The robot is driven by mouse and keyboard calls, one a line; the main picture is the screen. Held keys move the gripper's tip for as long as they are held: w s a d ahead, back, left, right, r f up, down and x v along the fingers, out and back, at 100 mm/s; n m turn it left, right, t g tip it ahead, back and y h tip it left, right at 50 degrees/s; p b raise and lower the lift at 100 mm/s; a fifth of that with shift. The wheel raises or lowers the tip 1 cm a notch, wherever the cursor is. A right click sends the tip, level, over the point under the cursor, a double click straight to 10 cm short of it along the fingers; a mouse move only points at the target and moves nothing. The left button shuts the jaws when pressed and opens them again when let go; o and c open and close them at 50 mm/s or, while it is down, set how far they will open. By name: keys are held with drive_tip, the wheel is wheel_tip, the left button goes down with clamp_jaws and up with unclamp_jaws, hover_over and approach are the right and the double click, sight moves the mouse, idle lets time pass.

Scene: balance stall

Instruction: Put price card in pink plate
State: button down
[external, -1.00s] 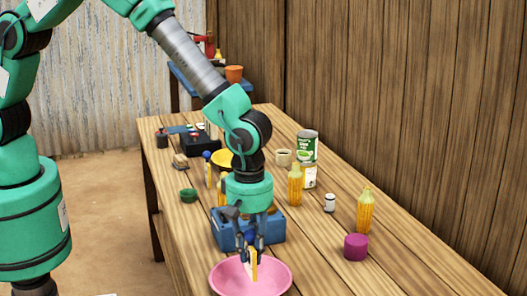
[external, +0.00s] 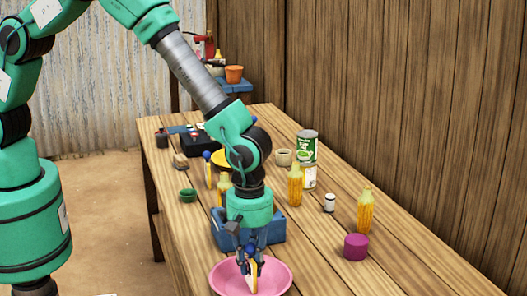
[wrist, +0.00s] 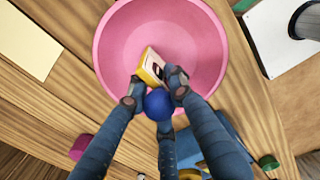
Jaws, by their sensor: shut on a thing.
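The pink plate (external: 225,283) is a round, deep dish at the front end of the wooden table. In the wrist view, the pink plate (wrist: 115,50) fills the upper middle. My gripper (external: 250,268) points down over the plate. The price card (external: 252,284), yellow and white with a blue ball on its top, is held between the fingers. In the wrist view, my gripper (wrist: 155,95) is shut on the price card (wrist: 151,66), whose lower end is over the plate's inside. I cannot tell whether the card touches the plate's bottom.
A blue box (external: 272,228) stands just behind my gripper. A magenta cylinder (external: 356,247) and a corn-shaped bottle (external: 365,212) stand to the right. Bare table lies right of the plate.

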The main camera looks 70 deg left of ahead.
drive_tip(key=shift+f, duration=0.15)
drive_tip(key=c, duration=1.5)
unclamp_jaws()
drive_tip(key=shift+c, duration=0.2)
wheel_tip(320, 180, up, 12)
drive_tip(key=shift+r+p, duration=0.15)
drive_tip(key=shift+p, duration=0.85)
drive_tip(key=shift+a, duration=0.1)
